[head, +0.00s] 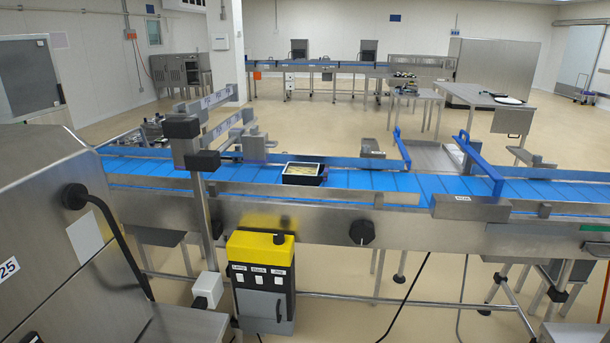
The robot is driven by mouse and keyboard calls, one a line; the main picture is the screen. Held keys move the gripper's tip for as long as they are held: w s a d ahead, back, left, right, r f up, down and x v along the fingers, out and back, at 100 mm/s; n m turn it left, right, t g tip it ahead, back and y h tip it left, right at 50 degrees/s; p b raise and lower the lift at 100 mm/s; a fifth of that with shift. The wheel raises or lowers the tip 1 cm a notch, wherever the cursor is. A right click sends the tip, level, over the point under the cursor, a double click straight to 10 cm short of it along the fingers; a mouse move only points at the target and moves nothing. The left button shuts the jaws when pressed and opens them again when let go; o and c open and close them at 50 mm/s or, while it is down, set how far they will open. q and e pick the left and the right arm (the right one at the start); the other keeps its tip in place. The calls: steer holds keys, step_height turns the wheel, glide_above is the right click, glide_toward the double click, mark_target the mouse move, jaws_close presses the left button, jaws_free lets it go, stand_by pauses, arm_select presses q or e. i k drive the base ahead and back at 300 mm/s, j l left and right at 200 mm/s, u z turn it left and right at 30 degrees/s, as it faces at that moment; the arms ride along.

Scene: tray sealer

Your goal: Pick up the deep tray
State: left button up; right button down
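A small black tray (302,180) sits on the blue conveyor belt (360,180) near the middle of the head view. Its upper part shows a pale rectangular area with a light rim; I cannot tell whether this is its contents or a film. It stands level, just right of the guide posts. How deep it is cannot be judged well from here. Neither of my grippers shows in the head view.
A steel guard rail (300,222) runs along the belt's near side. A yellow and black control box (261,265) hangs below it. Blue handles (479,165) arch over the belt at right. A large steel machine (60,230) fills the left foreground. Open floor (310,115) lies behind.

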mark_target(303, 174)
steer(key=i+l+z, duration=0.2)
steer(key=i, duration=0.3)
steer(key=i+z, duration=0.2)
steer(key=i, duration=0.3)
